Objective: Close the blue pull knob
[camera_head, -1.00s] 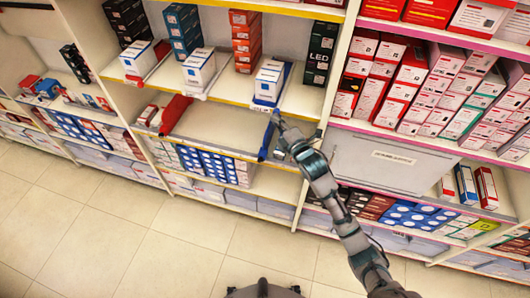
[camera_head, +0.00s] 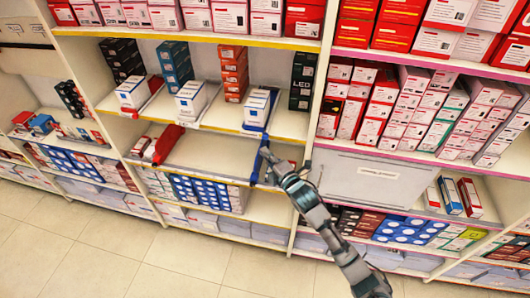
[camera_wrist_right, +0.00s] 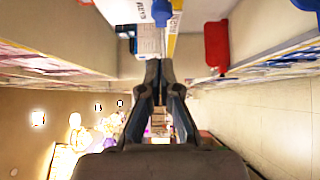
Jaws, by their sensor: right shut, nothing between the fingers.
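A blue pull piece (camera_head: 260,160) hangs as a narrow upright strip at the right end of a lower shelf, below the yellow shelf edge. A second blue part (camera_head: 256,127) sits under and around a white box on the shelf above. In the right wrist view, small blue parts show near the white box (camera_wrist_right: 125,11) and beside a red piece (camera_wrist_right: 216,44). My right gripper (camera_head: 266,155) is shut and empty, its tips beside the blue strip; I cannot tell whether they touch. Its closed tips also show in the wrist view (camera_wrist_right: 159,66). My left gripper is out of view.
Shelves of boxes fill the view. A red piece (camera_head: 168,143) lies at the left of the mostly bare shelf (camera_head: 208,154). A grey panel (camera_head: 370,181) stands right of my arm. The tiled floor (camera_head: 100,245) in front is clear.

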